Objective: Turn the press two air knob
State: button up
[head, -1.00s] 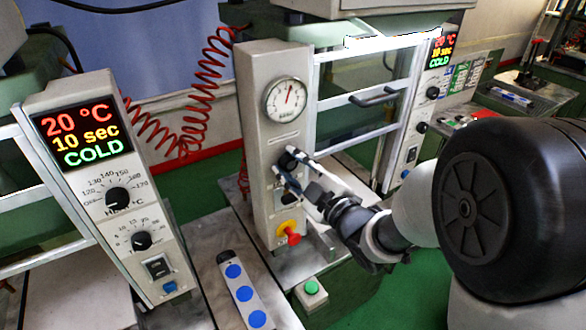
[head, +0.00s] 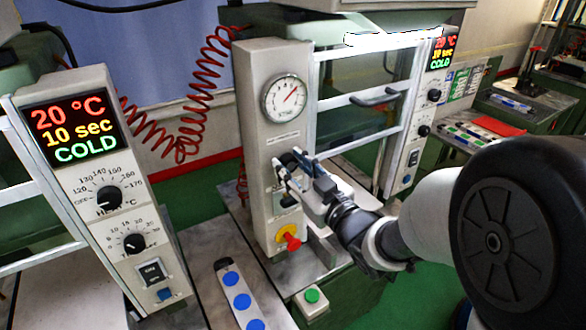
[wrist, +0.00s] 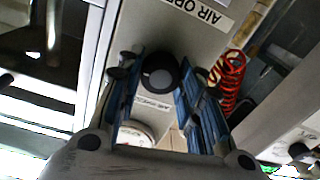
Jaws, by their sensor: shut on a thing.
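The black air knob (head: 289,160) sits on the pale front column of the press (head: 276,215), below its round gauge (head: 286,97). In the head view my gripper (head: 287,168) is at the knob and its fingers partly hide it. In the wrist view the round dark knob (wrist: 161,74) lies between the blue-lined fingers of my gripper (wrist: 160,80), which are shut on it. The gauge needle points up and to the right. A label beginning "AIR OP" shows upside down near the knob.
A red emergency button (head: 290,240) on a yellow plate is below my gripper. A control column (head: 100,190) reading 20 °C, 10 sec, COLD stands at the left. A strip with blue discs (head: 238,300) and a green button box (head: 311,299) are in front.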

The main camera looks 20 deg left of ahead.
dwell(0.4)
jog(key=o, duration=1.1)
jog(key=shift+c, duration=0.2)
jog(key=v, duration=0.7)
jog(key=shift+d, duration=0.25)
jog(key=shift+s, duration=0.15)
